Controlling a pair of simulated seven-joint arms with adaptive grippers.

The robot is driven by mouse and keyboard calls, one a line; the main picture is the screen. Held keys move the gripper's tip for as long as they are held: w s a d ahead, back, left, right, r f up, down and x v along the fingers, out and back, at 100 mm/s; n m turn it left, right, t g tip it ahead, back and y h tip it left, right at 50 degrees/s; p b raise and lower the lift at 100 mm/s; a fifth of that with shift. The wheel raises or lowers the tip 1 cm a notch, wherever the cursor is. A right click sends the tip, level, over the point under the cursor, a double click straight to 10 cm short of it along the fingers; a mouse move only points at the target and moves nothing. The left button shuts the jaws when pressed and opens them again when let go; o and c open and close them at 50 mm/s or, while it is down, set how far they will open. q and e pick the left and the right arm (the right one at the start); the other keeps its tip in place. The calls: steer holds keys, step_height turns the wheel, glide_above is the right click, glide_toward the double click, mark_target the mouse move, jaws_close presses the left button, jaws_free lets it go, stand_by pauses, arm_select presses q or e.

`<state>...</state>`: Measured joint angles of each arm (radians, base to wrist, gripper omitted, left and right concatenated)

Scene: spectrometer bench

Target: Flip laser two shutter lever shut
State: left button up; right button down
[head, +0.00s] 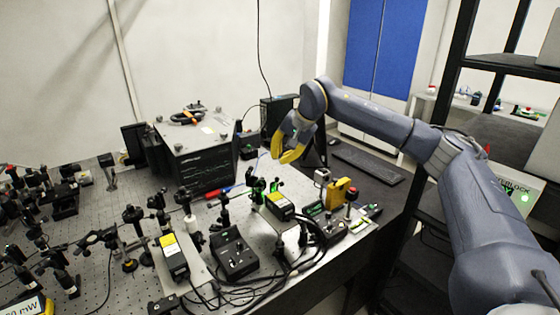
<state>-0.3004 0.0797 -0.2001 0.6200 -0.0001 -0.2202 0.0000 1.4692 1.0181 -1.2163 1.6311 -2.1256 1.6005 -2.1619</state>
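Two laser-like black boxes with yellow labels stand on the optical bench (110,262). One box (174,262) is at front centre and the other box (281,207) is farther right. I cannot read which is laser two, and no shutter lever can be made out at this size. My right gripper (281,160), with yellow fingers, hangs above the back right of the bench, behind and above the right-hand box. Its fingers look apart, with nothing visible between them. It is clear of both boxes. My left gripper is not in view.
A large black box (196,160) stands at the back. Dark optics posts crowd the left and middle. A black control box (234,254) and loose cables lie between the lasers. A yellow device (338,193) stands at right. A keyboard (366,163) lies behind it. A black rack is far right.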

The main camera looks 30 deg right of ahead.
steer(key=s+a+r, duration=0.2)
steer(key=s+r, duration=0.1)
steer(key=r, duration=0.2)
steer(key=shift+s+a+r, duration=0.15)
steer(key=shift+r, duration=0.2)
stand_by(0.3)
